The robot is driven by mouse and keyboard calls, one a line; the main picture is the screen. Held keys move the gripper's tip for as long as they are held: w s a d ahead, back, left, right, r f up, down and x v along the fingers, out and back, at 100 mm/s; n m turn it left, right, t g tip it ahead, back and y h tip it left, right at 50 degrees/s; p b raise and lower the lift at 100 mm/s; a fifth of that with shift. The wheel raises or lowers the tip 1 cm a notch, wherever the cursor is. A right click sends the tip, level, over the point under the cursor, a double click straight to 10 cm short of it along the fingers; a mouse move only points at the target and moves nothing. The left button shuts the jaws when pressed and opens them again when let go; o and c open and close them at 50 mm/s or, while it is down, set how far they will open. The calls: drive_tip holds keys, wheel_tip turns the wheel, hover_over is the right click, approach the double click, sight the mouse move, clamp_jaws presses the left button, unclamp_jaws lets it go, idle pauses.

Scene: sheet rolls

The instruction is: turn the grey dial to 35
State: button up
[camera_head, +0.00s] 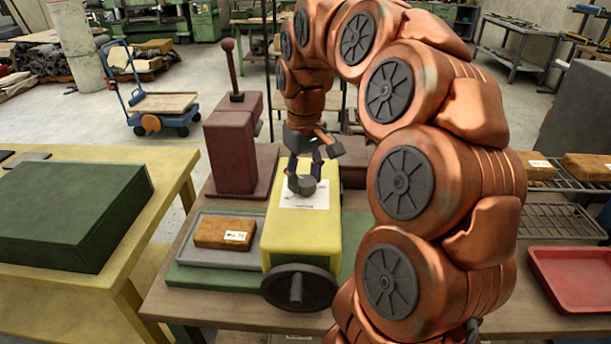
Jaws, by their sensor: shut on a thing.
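The grey dial (306,186) sits on a white scale sheet (318,200) on top of a yellow machine block (270,232). My gripper (305,178) points down over the dial, with its fingers around it. It is shut on the dial. The marks and numbers on the scale are too small to read, so the dial's setting cannot be told. A dark handwheel (299,288) with a knob is on the front of the yellow block.
A grey tray (190,256) with a labelled brown block (224,233) lies left of the yellow block. A dark red press (232,150) with an upright lever stands behind it. A green box (70,215) is on the yellow table at left. A red tray (575,283) is at right.

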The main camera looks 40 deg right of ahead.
sight(305, 179)
idle(0.3)
drive_tip(key=o, duration=1.2)
drive_tip(key=shift+c, duration=0.2)
wheel_tip(305, 179, up, 9)
drive_tip(key=shift+r, duration=1.5)
